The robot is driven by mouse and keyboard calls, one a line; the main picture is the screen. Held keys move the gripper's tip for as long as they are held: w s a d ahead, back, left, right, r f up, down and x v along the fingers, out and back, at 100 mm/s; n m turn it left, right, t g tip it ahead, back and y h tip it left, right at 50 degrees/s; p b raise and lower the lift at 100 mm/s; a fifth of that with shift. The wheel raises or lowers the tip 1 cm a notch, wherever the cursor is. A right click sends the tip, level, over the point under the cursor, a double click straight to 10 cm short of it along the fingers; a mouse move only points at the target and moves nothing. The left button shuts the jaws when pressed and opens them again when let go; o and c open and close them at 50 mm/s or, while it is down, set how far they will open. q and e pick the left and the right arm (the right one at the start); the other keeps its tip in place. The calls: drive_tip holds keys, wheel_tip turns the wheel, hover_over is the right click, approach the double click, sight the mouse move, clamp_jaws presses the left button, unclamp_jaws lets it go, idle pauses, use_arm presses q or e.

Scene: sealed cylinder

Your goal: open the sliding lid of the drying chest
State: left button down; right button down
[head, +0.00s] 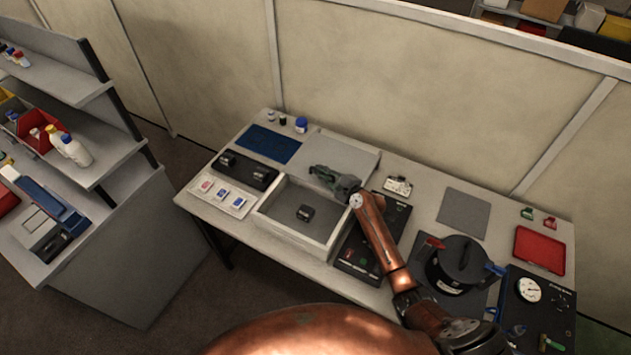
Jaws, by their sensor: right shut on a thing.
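The drying chest (262,216) is a pale open-topped box near the front of the table. Its grey sliding lid (350,158) lies flat toward the back, and the chest's interior shows uncovered in front of it. A small dark block (305,212) lies on the chest floor. My right gripper (316,174) is at the lid's front edge, shut on what appears to be the lid's handle; the gripper hides the handle itself. My left gripper is out of view.
Left of the chest are a tray of small coloured packs (221,195), a black device (247,170) and a blue mat (269,144). Right are a black control box (375,238), a black lidded pot (460,262), a gauge panel (535,300) and a red tray (540,249).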

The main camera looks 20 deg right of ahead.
drive_tip(key=shift+d, duration=0.15)
drive_tip(key=c, duration=2.3)
unclamp_jaws()
drive_tip(key=shift+s, duration=0.1)
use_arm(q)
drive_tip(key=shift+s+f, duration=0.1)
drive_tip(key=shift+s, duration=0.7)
use_arm(e)
drive_tip(key=v, duration=1.1)
drive_tip(key=shift+s+d+r, duration=0.15)
drive_tip(key=shift+s+r, duration=0.05)
drive_tip(key=shift+s, duration=0.15)
